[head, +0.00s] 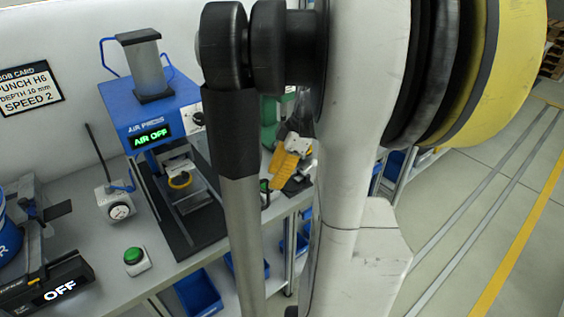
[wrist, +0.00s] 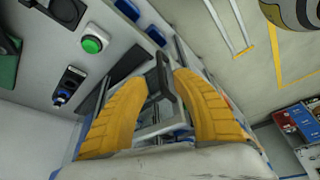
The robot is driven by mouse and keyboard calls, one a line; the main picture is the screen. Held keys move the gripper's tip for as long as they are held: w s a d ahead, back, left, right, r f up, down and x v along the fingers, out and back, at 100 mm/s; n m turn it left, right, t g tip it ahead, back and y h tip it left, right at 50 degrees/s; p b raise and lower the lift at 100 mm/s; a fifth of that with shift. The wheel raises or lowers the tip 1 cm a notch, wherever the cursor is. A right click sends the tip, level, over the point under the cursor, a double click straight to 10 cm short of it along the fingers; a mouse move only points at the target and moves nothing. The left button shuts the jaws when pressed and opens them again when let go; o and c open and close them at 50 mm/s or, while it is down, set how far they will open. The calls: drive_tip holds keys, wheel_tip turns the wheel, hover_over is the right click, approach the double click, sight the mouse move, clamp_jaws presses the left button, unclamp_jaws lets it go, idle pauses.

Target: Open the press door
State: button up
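The blue air press (head: 150,112) stands on the bench in the head view, its display reading "AIR OFF". My arm hides its right side, and I cannot clearly make out the door there. A small dark handle-like part (head: 265,192) shows just right of my arm link. My gripper (head: 288,166) is right of the press, with yellow fingers. In the wrist view my gripper (wrist: 164,74) has its two yellow fingers spread apart. A dark bar with a pale grey frame (wrist: 162,78) shows between them; I cannot tell whether they touch it.
A device reading "OFF" (head: 58,288) is at the left front. Blue bins (head: 199,292) are under the bench. Open floor (head: 480,215) lies to the right.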

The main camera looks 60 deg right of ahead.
drive_tip(key=v, duration=0.6)
drive_tip(key=shift+r, duration=0.4)
